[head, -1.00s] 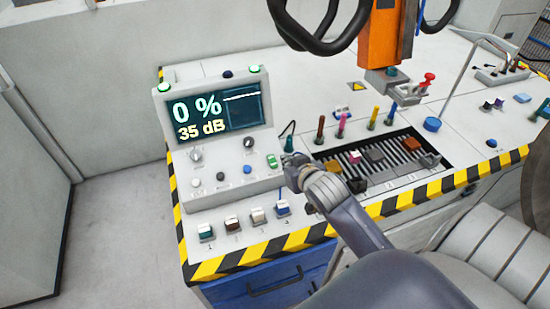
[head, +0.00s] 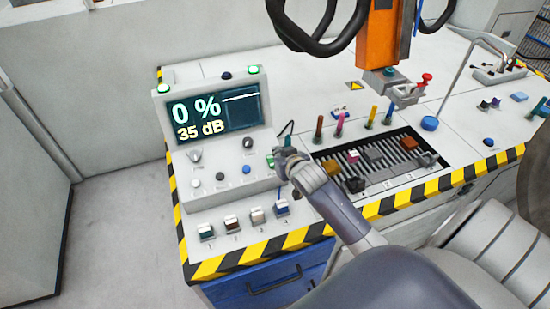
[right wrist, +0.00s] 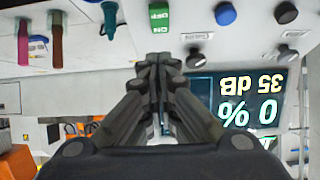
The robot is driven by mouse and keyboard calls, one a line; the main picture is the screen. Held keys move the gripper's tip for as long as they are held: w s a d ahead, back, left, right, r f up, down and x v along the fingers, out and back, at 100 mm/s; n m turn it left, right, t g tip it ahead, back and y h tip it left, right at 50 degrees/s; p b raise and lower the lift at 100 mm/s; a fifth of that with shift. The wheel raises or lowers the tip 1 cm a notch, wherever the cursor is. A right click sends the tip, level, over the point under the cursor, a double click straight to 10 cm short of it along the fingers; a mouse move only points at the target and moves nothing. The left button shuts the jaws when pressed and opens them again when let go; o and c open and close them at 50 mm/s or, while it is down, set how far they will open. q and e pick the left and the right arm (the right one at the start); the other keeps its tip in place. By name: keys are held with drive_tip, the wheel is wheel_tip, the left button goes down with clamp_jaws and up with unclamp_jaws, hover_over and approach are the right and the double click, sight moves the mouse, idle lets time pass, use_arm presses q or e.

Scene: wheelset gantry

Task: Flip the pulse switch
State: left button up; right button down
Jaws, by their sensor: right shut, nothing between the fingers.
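A green rocker switch (head: 270,160) with white ON lettering sits on the sloped console panel below the display. It also shows at the top of the right wrist view (right wrist: 159,16); no label reading "pulse" is legible. My right gripper (head: 284,155) is shut and empty, right beside the green switch, and partly covers it in the head view. In the right wrist view its closed fingertips (right wrist: 158,60) appear just below the switch; contact cannot be told. The display (head: 219,110) reads 0 % and 35 dB. My left gripper is out of view.
Black knobs (head: 247,143), a blue button (head: 247,169) and a white button (head: 195,183) share the panel. Several small rocker switches (head: 257,215) line the front. Colored-handled probes (head: 339,125) and a slotted tray (head: 425,173) lie right. An orange gantry head (head: 383,40) hangs above.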

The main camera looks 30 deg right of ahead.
sight(270, 157)
drive_tip(key=w+f, duration=0.1)
drive_tip(key=f, duration=0.1)
drive_tip(key=w+f, duration=0.1)
drive_tip(key=shift+w+d+f+p, duration=0.3)
drive_tip(key=shift+w+f+p, duration=0.05)
drive_tip(key=shift+w+f, duration=0.15)
drive_tip(key=shift+f, duration=0.55)
drive_tip(key=f+t+b, duration=0.1)
drive_tip(key=f+b, duration=0.1)
drive_tip(key=b, duration=0.1)
drive_tip(key=shift+s+f+b, duration=0.1)
drive_tip(key=shift+s+b, duration=0.1)
drive_tip(key=shift+b, duration=0.2)
drive_tip(key=shift+w+r+p, duration=0.1)
drive_tip(key=shift+r+p, duration=0.35)
drive_tip(key=shift+r, duration=0.1)
drive_tip(key=shift+r+p, duration=0.8)
drive_tip(key=shift+p, duration=0.05)
